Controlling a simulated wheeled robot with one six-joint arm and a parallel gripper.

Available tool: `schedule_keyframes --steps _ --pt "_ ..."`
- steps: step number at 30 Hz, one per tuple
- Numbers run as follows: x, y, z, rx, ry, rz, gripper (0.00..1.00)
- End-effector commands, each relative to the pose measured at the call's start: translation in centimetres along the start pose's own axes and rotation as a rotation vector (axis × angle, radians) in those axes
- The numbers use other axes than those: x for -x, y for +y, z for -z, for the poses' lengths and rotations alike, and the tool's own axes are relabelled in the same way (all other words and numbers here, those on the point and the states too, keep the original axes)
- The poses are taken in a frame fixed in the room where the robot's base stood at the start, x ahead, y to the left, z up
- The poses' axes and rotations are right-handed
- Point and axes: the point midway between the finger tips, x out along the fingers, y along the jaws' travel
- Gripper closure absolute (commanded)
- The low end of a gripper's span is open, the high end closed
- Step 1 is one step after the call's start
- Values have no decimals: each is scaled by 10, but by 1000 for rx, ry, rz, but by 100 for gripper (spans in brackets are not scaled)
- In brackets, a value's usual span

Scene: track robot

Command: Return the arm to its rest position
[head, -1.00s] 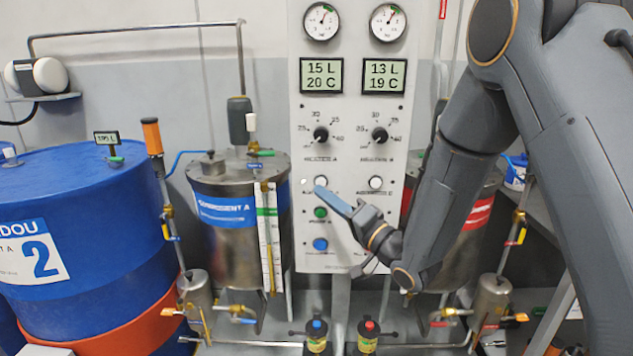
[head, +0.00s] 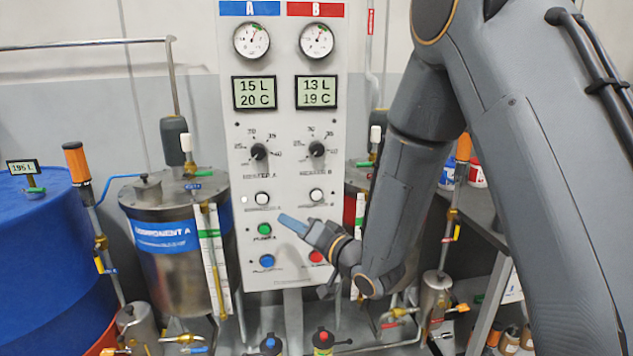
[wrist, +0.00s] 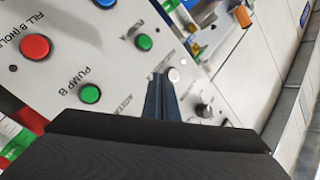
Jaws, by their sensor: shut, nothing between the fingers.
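My gripper (head: 296,226) is in front of the lower part of the white control panel (head: 285,100) in the head view. Its blue-grey fingers are together, with nothing between them. The arm comes down from the upper right and bends at the wrist. In the wrist view the shut fingers (wrist: 158,98) lie over the panel, close in the picture to a white round button (wrist: 173,75). I cannot tell whether they touch the panel. The wrist view also shows green buttons and a red button (wrist: 36,46) on the panel.
A steel tank with a blue band (head: 165,236) stands left of the panel, and a blue drum (head: 40,265) is at the far left. A second tank is partly hidden behind my arm. A grey shelf (head: 485,215) is at right. Pipes and valves run along the bottom.

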Motion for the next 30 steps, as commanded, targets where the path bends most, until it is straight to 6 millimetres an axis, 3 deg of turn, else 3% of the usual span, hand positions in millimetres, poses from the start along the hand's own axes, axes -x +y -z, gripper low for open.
schedule_keyframes --steps 5,8,12,15,19,24,27,30 --pt "45 66 28 164 -62 -358 100" --pt "84 98 36 224 -133 -548 100" --pt "152 129 36 263 -273 -788 100" --pt "206 140 28 258 -398 -931 100" --pt "277 138 8 214 -588 -1073 100" --pt "352 113 -25 119 -826 -1156 100" --pt "379 96 -40 70 -926 -1163 100" --pt "393 85 -50 38 -986 -1160 100"
